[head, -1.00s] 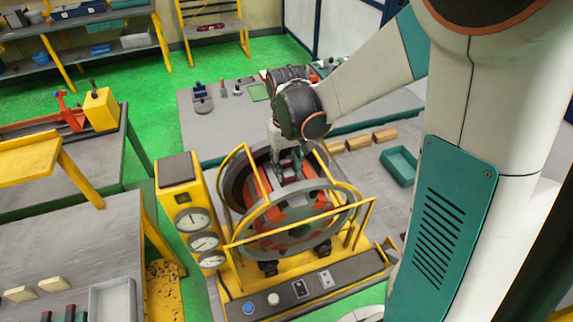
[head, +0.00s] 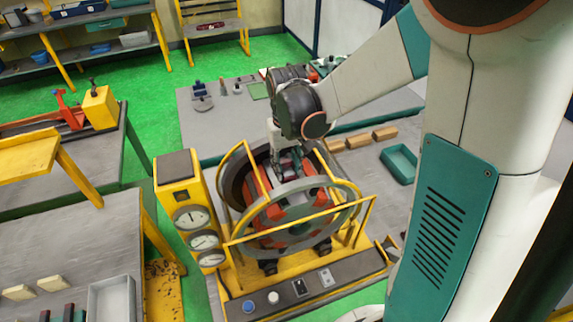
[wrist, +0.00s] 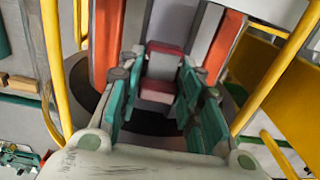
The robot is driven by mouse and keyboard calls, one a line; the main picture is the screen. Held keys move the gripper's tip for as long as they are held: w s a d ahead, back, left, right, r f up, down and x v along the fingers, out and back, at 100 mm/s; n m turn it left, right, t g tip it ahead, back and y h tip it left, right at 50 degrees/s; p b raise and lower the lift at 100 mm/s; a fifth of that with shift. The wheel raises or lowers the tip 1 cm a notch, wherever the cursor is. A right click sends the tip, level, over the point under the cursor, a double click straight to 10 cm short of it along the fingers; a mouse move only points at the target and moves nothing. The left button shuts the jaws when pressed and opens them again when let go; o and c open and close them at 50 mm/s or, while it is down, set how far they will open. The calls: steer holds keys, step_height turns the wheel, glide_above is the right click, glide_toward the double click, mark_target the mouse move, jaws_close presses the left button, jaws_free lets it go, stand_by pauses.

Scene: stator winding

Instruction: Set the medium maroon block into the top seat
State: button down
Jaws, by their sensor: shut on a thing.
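My gripper (wrist: 160,92) is shut on the maroon block (wrist: 165,50), which has a maroon top, a pale grey middle and a maroon lower edge. The teal fingers flank it in the wrist view. In the head view my gripper (head: 284,150) reaches down into the upper part of the stator ring (head: 285,207), with the block partly showing at its fingertips. Orange-red segments (head: 272,213) line the inside of the ring. The top seat itself is hidden by the gripper and block, so I cannot tell whether the block touches it.
Yellow guard bars (head: 258,170) stand close around the ring and on both sides of my gripper. A gauge column (head: 190,215) stands at left. Behind are tan blocks (head: 358,140) and a teal tray (head: 400,163) on the grey table.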

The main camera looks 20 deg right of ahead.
mark_target(287, 169)
steer(key=c, duration=1.1)
jaws_free()
steer(key=shift+o, duration=0.2)
step_height(287, 169, up, 12)
